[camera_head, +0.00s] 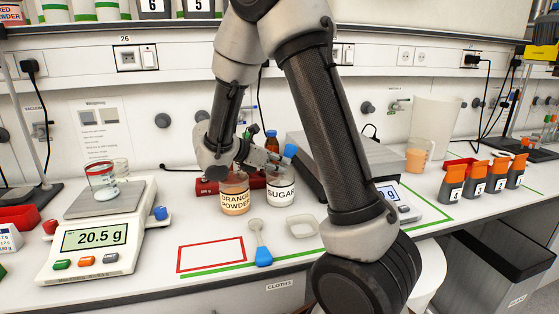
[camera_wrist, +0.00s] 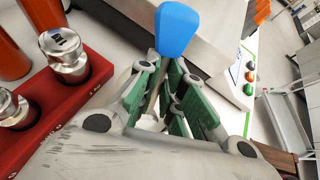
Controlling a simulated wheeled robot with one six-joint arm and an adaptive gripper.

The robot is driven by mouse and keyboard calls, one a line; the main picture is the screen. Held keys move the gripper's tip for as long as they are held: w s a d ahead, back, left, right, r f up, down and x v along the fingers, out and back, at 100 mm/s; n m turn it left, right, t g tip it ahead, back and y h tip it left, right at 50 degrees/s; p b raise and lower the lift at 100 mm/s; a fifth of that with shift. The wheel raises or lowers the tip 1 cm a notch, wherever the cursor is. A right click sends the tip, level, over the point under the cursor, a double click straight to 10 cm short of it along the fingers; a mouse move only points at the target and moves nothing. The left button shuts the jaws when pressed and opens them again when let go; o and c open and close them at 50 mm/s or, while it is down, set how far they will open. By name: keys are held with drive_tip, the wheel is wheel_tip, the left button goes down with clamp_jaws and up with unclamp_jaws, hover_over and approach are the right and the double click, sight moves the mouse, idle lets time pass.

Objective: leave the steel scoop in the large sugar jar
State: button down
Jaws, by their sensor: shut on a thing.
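The sugar jar (camera_head: 281,197), labelled SUGAR and filled with white, stands on the bench beside the orange powder jar (camera_head: 234,198). My gripper (camera_head: 272,158) is just above the sugar jar. It is shut on the thin shaft of a scoop with a blue handle (camera_head: 290,150). In the wrist view the green-padded fingers (camera_wrist: 170,88) close around the shaft, and the blue handle (camera_wrist: 178,30) sticks out past them. The scoop's bowl is hidden, so I cannot tell how deep in the jar it is. A second blue-handled scoop (camera_head: 260,244) with a pale bowl lies on the bench.
A scale (camera_head: 96,236) reading 20.5 g holds a small glass beaker (camera_head: 102,181) at left. An empty red outline (camera_head: 211,254) and a pale dish (camera_head: 302,228) are in front of the jars.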

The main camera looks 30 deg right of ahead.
drive_tip(key=shift+f, duration=0.1)
drive_tip(key=c, duration=1.5)
unclamp_jaws()
drive_tip(key=shift+o, duration=0.2)
drive_tip(key=v, duration=1.2)
drive_tip(key=shift+a, duration=0.1)
